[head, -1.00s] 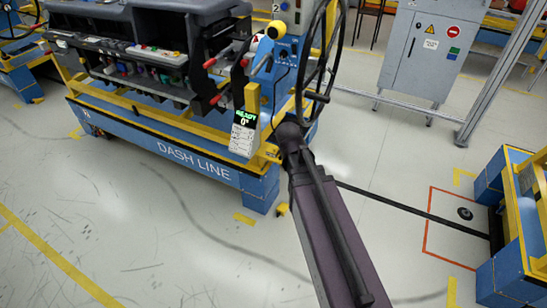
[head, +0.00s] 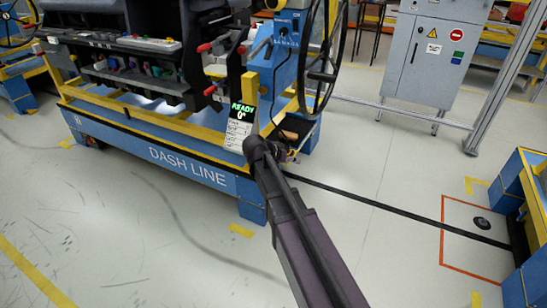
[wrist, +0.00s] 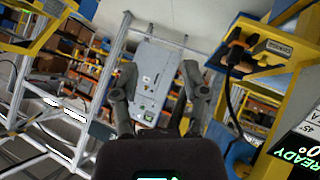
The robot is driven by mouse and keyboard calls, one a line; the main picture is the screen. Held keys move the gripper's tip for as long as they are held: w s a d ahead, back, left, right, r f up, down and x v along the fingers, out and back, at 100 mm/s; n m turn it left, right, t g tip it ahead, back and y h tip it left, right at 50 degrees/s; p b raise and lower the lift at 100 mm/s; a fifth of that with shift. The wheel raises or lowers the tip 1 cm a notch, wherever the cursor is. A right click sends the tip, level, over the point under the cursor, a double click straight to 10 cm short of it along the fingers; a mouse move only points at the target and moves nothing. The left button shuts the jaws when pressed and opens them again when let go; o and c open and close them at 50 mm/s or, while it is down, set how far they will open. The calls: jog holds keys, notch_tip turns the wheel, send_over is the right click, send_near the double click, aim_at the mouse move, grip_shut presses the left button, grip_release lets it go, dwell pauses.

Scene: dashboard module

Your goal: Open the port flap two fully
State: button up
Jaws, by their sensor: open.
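My gripper (wrist: 160,70) is open and empty in the wrist view, with its two dark fingers apart. In the head view its end is largely hidden behind my arm, low beside the blue and yellow dash line frame (head: 190,172). A blue panel (head: 287,32) with small fittings stands on the frame in the head view. In the wrist view a yellow bracket (wrist: 275,68) carries small dark and grey fittings (wrist: 272,47) right of my fingers, apart from them. I cannot tell which part is port flap two, or its state.
A steering wheel (head: 322,60) juts out right of the blue panel. A READY sign (head: 240,118) hangs on the frame, also close at the right of the wrist view (wrist: 295,155). A grey cabinet (head: 432,55) stands behind. Open floor lies in front and right.

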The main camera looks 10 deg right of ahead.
jog(key=w+a+f+m+t+h+b, duration=0.1)
jog(key=w+a+f+t+h+b, duration=0.1)
jog(key=w+a+f+b, duration=0.4)
jog(key=w+a+f+m+t+h+b, duration=0.2)
jog(key=w+a+f+t+b, duration=0.3)
jog(key=w+b, duration=0.5)
jog(key=a+f+h+b, duration=0.1)
jog(key=b, duration=0.6)
jog(key=shift+w+f+m, duration=0.2)
jog(key=shift+w+m, duration=0.1)
jog(key=shift+w, duration=0.05)
jog(key=x, duration=1.3)
jog(key=shift+w+d+r, duration=0.1)
jog(key=shift+w+d, duration=0.05)
jog(key=shift+w, duration=0.15)
grip_shut()
